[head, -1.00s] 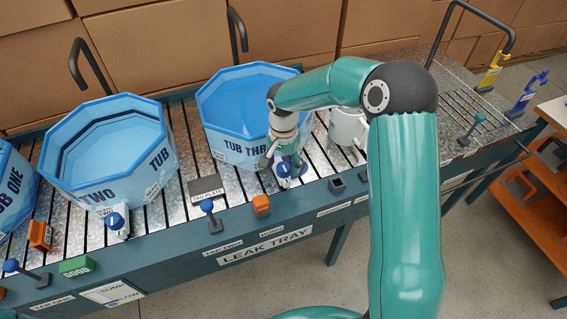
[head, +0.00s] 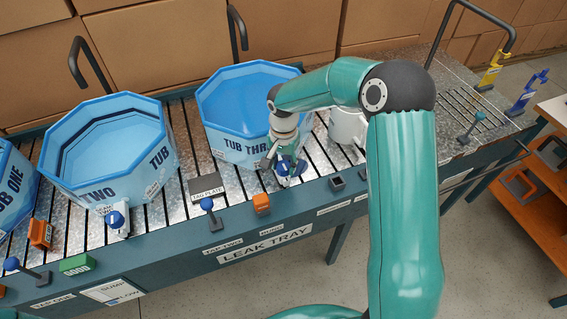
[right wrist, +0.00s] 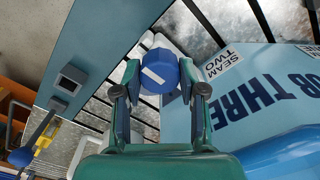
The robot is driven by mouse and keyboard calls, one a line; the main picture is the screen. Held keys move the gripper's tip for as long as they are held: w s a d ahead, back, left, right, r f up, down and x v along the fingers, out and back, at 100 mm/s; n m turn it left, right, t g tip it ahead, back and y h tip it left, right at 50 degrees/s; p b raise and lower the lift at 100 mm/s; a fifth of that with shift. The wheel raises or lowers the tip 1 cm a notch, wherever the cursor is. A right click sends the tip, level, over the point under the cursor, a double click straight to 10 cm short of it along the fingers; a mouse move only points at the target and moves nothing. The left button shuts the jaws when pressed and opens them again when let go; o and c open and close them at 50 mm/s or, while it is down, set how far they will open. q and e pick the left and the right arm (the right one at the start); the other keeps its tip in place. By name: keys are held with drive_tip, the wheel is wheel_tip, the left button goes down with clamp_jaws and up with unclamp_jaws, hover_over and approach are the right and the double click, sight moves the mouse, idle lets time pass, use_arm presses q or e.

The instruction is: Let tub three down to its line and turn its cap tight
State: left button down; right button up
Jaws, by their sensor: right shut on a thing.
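Tub three (head: 228,143) is a light blue octagonal tub near the back middle of the bench in the head view. Its inside is plain blue and I see no dark line there; the exact water level is hard to tell. Its blue cap (right wrist: 158,72), with a white bar on top, is low at the tub's front. My right gripper (head: 284,165) reaches down in front of the tub. In the right wrist view its fingers (right wrist: 158,82) are shut on the cap from both sides. My left gripper is not in view.
Tub two (head: 110,185) stands to the left, with a dark line inside above its water. A white jug (head: 346,127) stands close right of my right gripper. An orange block (head: 261,204) and a blue-knobbed lever (head: 208,206) are on the front rail of the slatted bench.

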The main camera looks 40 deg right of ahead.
sight(283, 165)
drive_tip(key=shift+n, duration=0.3)
drive_tip(key=n+b, duration=0.1)
drive_tip(key=n, duration=0.2)
drive_tip(key=shift+w+n+b, duration=0.1)
drive_tip(key=shift+n+b, duration=0.2)
drive_tip(key=shift+b, duration=0.05)
drive_tip(key=n+b, duration=0.1)
drive_tip(key=n, duration=0.3)
drive_tip(key=shift+n, duration=0.4)
drive_tip(key=shift+r, duration=0.1)
drive_tip(key=o, duration=1.1)
drive_tip(key=shift+o, duration=0.2)
wheel_tip(283, 165, up, 12)
